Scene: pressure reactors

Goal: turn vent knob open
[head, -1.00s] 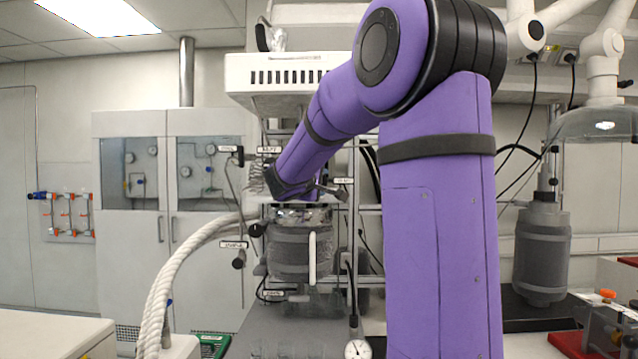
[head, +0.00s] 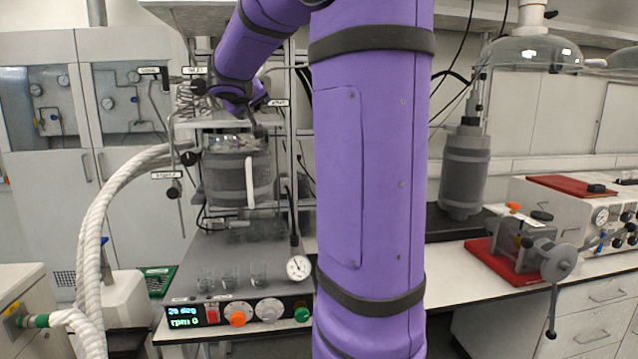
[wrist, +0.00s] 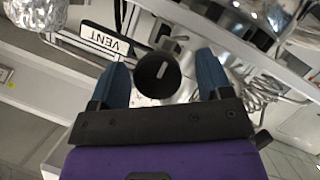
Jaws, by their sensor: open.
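The vent knob (wrist: 158,77) is round and black with a pale pointer line. It sits between the two blue fingers of my gripper (wrist: 163,66) in the wrist view. The fingers are open, one on each side of the knob, with a visible gap to each. A white label reading VENT (wrist: 107,40) is just left of the knob. In the head view my gripper (head: 257,118) is small and dark above the grey reactor vessel (head: 237,178), and I cannot make out the knob there.
A control box (head: 240,312) with several knobs and a display stands below the vessel. Small beakers (head: 230,277) and a pressure gauge (head: 298,267) are on or by it. A thick white hose (head: 112,215) curves at left.

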